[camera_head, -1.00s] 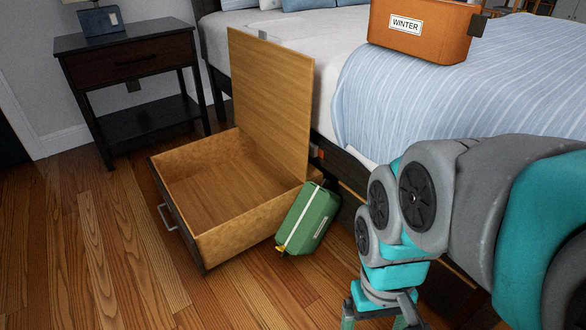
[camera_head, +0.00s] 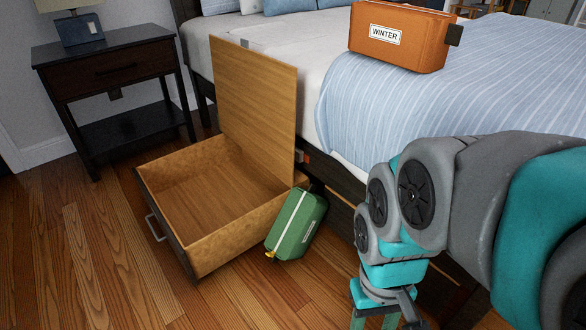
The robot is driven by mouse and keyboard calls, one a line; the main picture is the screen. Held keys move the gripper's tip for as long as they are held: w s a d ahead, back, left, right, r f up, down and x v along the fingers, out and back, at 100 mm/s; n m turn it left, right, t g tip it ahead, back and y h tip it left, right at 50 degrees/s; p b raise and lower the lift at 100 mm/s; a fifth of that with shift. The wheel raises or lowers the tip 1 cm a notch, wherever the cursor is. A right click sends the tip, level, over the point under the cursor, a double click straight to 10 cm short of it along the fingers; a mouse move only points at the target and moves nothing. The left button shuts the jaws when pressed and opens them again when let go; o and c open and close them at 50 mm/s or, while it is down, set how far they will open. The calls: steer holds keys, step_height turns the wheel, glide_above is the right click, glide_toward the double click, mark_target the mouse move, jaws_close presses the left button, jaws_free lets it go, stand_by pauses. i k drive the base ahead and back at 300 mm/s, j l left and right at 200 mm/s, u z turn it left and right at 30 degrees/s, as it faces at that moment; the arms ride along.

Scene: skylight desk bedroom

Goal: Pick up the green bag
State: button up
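The green bag (camera_head: 301,226) has a white stripe and a small yellow tab at its lower left. It leans tilted on the floor against the right corner of the open drawer, close to the bed's dark side. My gripper (camera_head: 385,322) is at the bottom edge, to the right of and nearer than the bag, and apart from it. Only the upper parts of its fingers show; the fingertips are cut off by the frame, so I cannot tell its opening.
An empty wooden drawer (camera_head: 142,184) stands pulled out under the bed, with an upright wooden panel (camera_head: 255,98) behind it. An orange WINTER box (camera_head: 425,45) sits on the bed (camera_head: 345,130). A dark nightstand (camera_head: 115,75) stands at left. The wood floor (camera_head: 80,265) in front is clear.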

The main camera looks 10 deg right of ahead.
mark_target(302, 214)
steer(key=i+j+z, duration=0.1)
steer(key=j+z, duration=0.15)
steer(key=z, duration=0.25)
steer(key=j+z, duration=0.25)
steer(key=z, duration=0.25)
steer(key=j+z, duration=0.3)
steer(key=z, duration=0.15)
steer(key=j+z, duration=0.1)
steer(key=j, duration=0.45)
steer(key=k+j+z, duration=0.15)
steer(key=j, duration=0.35)
steer(key=j+z, duration=0.1)
steer(key=j, duration=0.45)
steer(key=k+j+z, duration=0.1)
steer(key=j, duration=0.4)
